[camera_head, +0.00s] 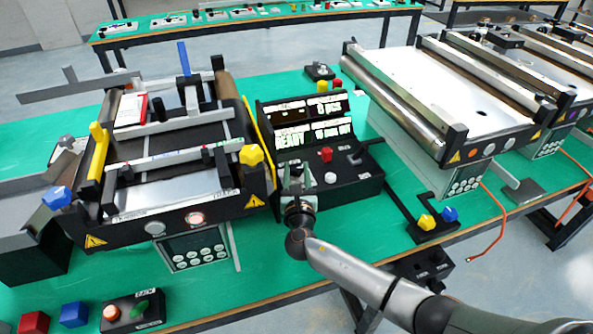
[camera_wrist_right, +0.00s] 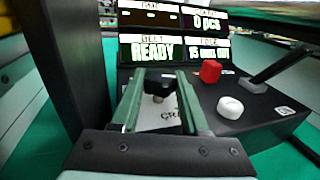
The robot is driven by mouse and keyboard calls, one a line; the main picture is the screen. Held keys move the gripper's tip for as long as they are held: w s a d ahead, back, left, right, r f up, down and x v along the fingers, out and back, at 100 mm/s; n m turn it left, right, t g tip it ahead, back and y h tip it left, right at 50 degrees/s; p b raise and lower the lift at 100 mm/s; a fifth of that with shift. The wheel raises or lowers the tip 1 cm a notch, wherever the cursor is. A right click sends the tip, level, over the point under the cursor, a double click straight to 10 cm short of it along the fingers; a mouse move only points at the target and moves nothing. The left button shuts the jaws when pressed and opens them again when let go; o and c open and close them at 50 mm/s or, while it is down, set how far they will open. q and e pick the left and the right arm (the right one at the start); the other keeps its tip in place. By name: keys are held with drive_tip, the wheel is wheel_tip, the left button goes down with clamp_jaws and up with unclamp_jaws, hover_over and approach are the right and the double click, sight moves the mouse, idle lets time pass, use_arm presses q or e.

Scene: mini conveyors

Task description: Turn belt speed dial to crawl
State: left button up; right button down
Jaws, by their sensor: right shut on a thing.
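The control console (camera_head: 345,190) stands on the green table between two mini conveyors, with a lit display (camera_head: 310,120) above its sloped panel. My right gripper (camera_head: 297,180) is over the panel's left part. In the right wrist view, my right gripper (camera_wrist_right: 161,80) is shut on a small dark knob, the belt speed dial (camera_wrist_right: 158,98). A white label with letters starting "CR" lies just below the dial. The dial's pointer is hidden between the fingers. The display reads READY under BELT. My left gripper is not in view.
Right of the dial are a red button (camera_wrist_right: 210,71), a white knob (camera_wrist_right: 230,107) and a dark lever (camera_wrist_right: 278,67). A conveyor (camera_head: 180,165) with yellow and blue knobs stands left, another (camera_head: 420,90) right. A dark wall borders the console's left side.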

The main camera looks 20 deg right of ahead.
drive_tip(key=shift+c, duration=2)
unclamp_jaws()
